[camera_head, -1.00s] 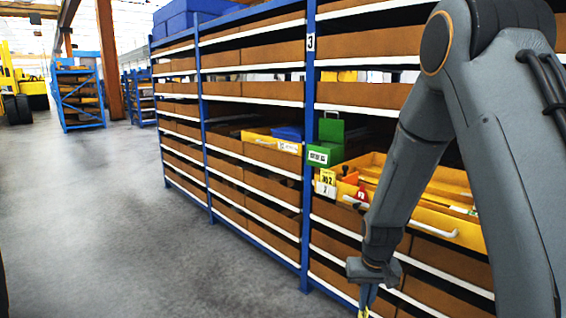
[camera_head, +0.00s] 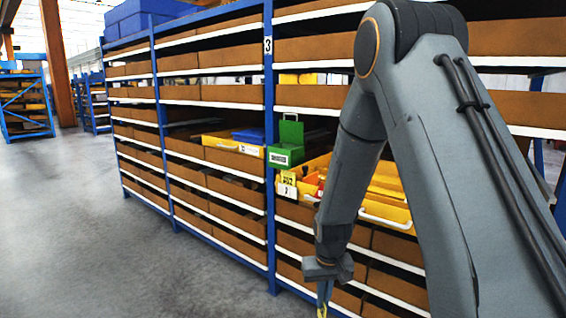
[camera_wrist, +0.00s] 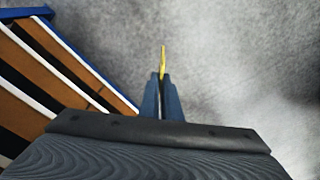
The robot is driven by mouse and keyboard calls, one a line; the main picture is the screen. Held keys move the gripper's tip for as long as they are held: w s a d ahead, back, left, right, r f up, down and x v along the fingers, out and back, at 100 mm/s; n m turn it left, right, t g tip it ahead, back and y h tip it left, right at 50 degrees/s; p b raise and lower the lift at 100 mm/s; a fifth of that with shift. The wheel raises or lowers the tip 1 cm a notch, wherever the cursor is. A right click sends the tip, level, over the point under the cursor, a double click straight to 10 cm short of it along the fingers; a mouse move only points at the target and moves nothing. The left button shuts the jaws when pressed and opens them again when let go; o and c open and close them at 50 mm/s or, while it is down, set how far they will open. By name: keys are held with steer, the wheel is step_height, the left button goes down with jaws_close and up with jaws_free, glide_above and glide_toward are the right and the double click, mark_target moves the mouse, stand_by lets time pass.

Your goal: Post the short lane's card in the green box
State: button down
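The green box (camera_head: 284,156) hangs at the blue shelf post, with its lid (camera_head: 291,132) standing up and a white label on its front. My gripper (camera_head: 323,300) hangs low in front of the shelves, below and to the right of the green box and well apart from it. In the wrist view my gripper (camera_wrist: 162,90) points over the grey floor, its fingers close together on a thin yellow card (camera_wrist: 163,62), seen nearly edge-on. Any writing on the card cannot be read.
A pulled-out yellow drawer (camera_head: 388,212) with a white handle sits right of the green box, partly behind my arm. Yellow and white tags (camera_head: 287,185) are at its corner. Another yellow tray (camera_head: 232,144) holds something blue. Open grey floor (camera_head: 80,230) lies left.

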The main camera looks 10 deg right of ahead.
steer(key=s+f, duration=0.5)
steer(key=f, duration=0.1)
steer(key=shift+f, duration=0.15)
steer(key=shift+s, duration=0.1)
